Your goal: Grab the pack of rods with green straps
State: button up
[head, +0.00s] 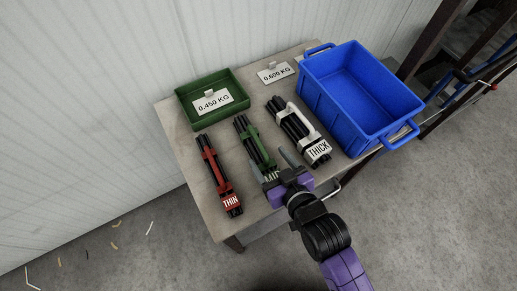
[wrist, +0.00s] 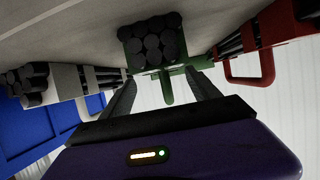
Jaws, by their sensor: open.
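The pack of black rods with green straps (head: 253,142) lies on the table between a red-strapped pack and a white-strapped pack. Its near label is partly hidden behind my gripper. My gripper (head: 275,167) is open and empty at the near end of the green-strapped pack. In the wrist view the green pack (wrist: 154,45) shows its rod ends at top centre, with its green handle beyond. My two fingers (wrist: 160,95) point toward it, one on each side of the handle in the picture. I cannot tell whether they touch it.
The red pack marked THIN (head: 217,178) lies left, and the white pack marked THICK (head: 297,128) lies right. A green tray (head: 240,85) with a 0.450 KG sign, a 0.600 KG sign (head: 276,73) and a blue crate (head: 317,99) stand behind and right.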

aim_at(258, 149)
jog(key=x, duration=0.5)
jog(key=shift+a+r, duration=0.15)
jog(key=shift+a, duration=0.3)
jog(key=shift+w+a+f, duration=0.1)
jog(key=shift+w+f, duration=0.1)
jog(key=shift+w, duration=0.05)
jog(key=shift+r, duration=0.1)
grip_shut()
